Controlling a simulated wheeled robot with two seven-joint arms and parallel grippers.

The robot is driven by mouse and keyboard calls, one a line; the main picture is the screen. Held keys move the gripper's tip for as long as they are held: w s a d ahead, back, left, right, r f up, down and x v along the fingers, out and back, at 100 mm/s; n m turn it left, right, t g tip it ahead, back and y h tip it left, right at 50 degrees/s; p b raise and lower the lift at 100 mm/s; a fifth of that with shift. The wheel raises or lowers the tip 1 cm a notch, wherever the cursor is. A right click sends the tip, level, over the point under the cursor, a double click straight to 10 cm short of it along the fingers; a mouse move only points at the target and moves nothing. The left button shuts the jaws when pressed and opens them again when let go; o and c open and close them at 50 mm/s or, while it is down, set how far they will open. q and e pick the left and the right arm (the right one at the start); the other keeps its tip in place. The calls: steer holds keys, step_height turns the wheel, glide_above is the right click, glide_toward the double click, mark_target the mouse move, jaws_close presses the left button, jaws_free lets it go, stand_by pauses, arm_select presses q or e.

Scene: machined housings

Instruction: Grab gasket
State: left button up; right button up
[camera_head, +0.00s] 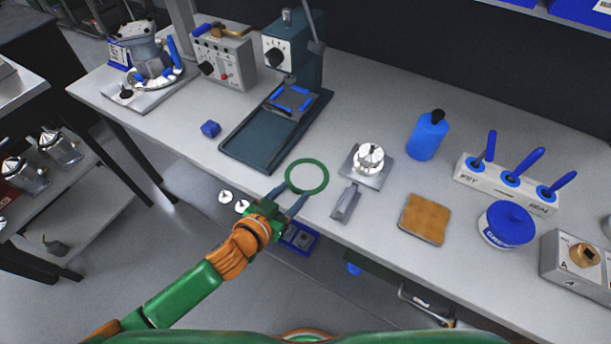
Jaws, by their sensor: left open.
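The gasket, a thin green ring (325,184), lies on the grey workbench (375,120) near its front edge, in front of the press. My left gripper (292,195) reaches in from the lower left. Its two fingers are apart, with the fingertips at the near left side of the ring. I cannot tell whether they touch it or whether the rim lies between them. My right gripper is not in view.
A dark press (262,135) stands behind the ring. A small metal block (345,203) and a plate with a silver housing (369,160) are to its right. A brown pad (425,220), blue bottle (428,138) and blue tub (506,224) stand farther right.

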arm_select(q)
steer(key=shift+s, duration=0.1)
jaws_close()
step_height(320, 180, up, 3)
steer(key=s+d+r+p, duration=0.1)
steer(key=s+r+p, duration=0.5)
steer(key=s+r, duration=0.4)
steer(key=s, duration=0.4)
